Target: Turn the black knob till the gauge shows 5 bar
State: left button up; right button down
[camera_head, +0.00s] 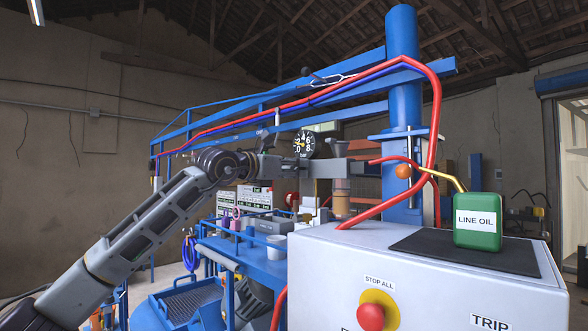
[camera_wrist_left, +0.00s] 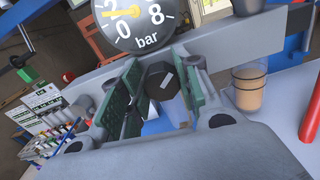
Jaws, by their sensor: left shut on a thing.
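The gauge (camera_head: 304,144) is a round black dial with white numbers, marked bar. In the left wrist view the gauge (camera_wrist_left: 135,20) is cut off at the top edge; its yellow needle points left, a little above 0, near the 2. The black knob (camera_wrist_left: 163,82) with a white line on it sits just below the gauge, between the green-padded fingers. My left gripper (camera_wrist_left: 161,88) is shut on the knob. In the head view my left gripper (camera_head: 287,166) is below the gauge and the knob cannot be made out. My right gripper is not in view.
A grey horizontal bar (camera_wrist_left: 225,42) runs behind the fingers. A cup of brown liquid (camera_wrist_left: 249,88) stands to the right. The white control cabinet (camera_head: 420,270), with a red stop button (camera_head: 371,316) and a green LINE OIL can (camera_head: 477,222), fills the front right. A red hose (camera_head: 437,140) loops above.

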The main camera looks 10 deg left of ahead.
pick_arm(q)
jog(key=shift+m, duration=0.6)
jog(key=m+b, duration=0.1)
jog(key=m, duration=0.3)
jog(key=shift+s+d, duration=0.1)
jog(key=m, duration=0.5)
jog(key=shift+d+f, duration=0.1)
jog(key=shift+f+m+p, duration=0.2)
jog(key=shift+m, duration=2.25)
jog(key=shift+f+m+p, duration=0.15)
jog(key=shift+m+p, duration=0.05)
jog(key=shift+m, duration=2.25)
jog(key=shift+f, duration=0.1)
jog(key=o, duration=1)
jog(key=shift+s, duration=0.1)
